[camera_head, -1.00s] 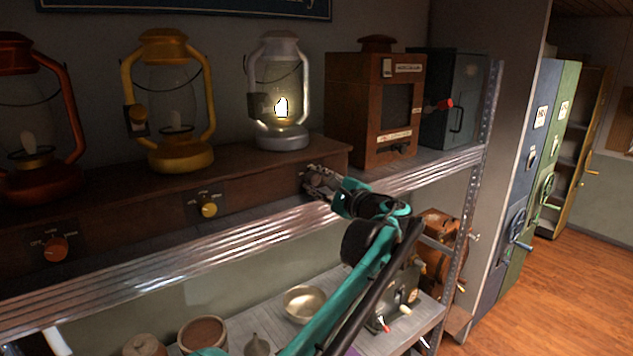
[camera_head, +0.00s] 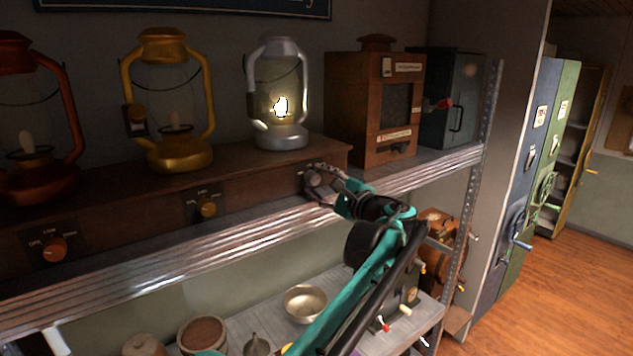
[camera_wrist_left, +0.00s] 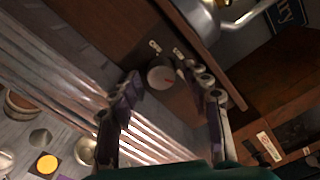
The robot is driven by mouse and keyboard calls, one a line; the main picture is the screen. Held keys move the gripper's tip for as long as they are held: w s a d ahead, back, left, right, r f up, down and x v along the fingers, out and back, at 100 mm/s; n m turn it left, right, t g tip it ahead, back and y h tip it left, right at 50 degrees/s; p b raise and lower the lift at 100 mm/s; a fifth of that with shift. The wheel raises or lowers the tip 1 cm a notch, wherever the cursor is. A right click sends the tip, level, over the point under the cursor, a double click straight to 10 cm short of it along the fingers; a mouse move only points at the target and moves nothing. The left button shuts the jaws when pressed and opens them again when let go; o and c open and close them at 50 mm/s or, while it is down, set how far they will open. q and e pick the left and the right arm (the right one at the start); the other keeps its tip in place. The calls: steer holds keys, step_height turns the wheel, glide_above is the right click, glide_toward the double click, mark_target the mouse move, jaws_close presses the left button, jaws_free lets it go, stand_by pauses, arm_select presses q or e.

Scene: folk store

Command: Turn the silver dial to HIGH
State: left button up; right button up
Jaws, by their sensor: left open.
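In the wrist view the left gripper (camera_wrist_left: 168,88) is open, one finger on each side of the dial; contact is unclear. The silver lantern (camera_head: 282,135) above is lit.
Yellow (camera_head: 180,155) and red (camera_head: 30,185) lanterns stand left, unlit, with a yellow dial (camera_head: 207,209) and an orange dial (camera_head: 54,249) below. A wooden box (camera_head: 345,100) stands right. The metal shelf edge (camera_head: 200,265) runs below the panel. A bowl (camera_head: 305,303) sits lower.

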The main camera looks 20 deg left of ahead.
arm_select(q)
steer(key=v, duration=0.7)
